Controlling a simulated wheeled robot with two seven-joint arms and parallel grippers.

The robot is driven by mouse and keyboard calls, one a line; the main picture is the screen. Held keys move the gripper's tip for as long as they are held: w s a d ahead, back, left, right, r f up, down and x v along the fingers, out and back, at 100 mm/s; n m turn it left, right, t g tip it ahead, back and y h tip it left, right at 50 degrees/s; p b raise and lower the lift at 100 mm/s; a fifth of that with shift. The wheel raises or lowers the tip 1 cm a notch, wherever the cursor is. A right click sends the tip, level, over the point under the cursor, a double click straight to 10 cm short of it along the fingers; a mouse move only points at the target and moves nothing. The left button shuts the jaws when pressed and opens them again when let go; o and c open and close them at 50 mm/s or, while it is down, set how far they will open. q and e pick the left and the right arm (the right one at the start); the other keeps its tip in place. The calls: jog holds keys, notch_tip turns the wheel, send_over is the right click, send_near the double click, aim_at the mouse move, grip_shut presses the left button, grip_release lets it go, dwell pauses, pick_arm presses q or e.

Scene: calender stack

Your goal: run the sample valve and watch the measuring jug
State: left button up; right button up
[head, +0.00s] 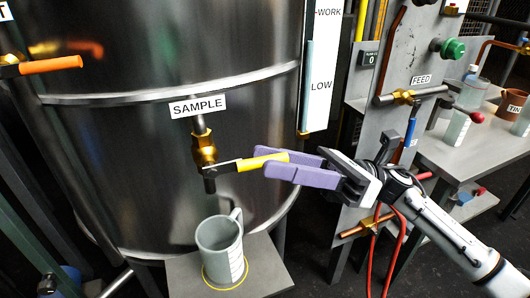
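The sample valve (204,152) is a brass tap on the steel tank, below the SAMPLE label (198,106). Its yellow lever (262,161) points right, roughly level. The purple fingers of my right gripper (292,171) are at the lever's outer end, which lies between or against them; I cannot tell whether they clamp it. The grey measuring jug (216,250) stands upright below the spout, within a yellow ring on a grey shelf (268,266). Its white scale faces right. No stream shows between spout and jug, and the level inside is not visible. My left gripper is out of view.
An orange-handled valve (50,66) is at the tank's upper left. A level gauge (321,72) marked WORK and LOW stands right of the label.

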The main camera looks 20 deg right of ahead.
aim_at(257, 159)
jog(key=shift+x, duration=1.15)
grip_shut()
jog(key=shift+r, duration=0.1)
jog(key=shift+r+h+p, duration=0.85)
jog(key=shift+h+p, duration=0.1)
jog(key=shift+h, duration=0.25)
jog(key=r+h+p, duration=0.1)
jog(key=h+p, duration=0.1)
jog(key=shift+a+r+n+g+h, duration=0.3)
jog(key=shift+a+r+n, duration=0.05)
jog(key=shift+n, duration=0.05)
jog(key=shift+a+r+h+p, duration=0.25)
jog(key=shift+h+p, duration=0.45)
jog(key=shift+p, duration=0.2)
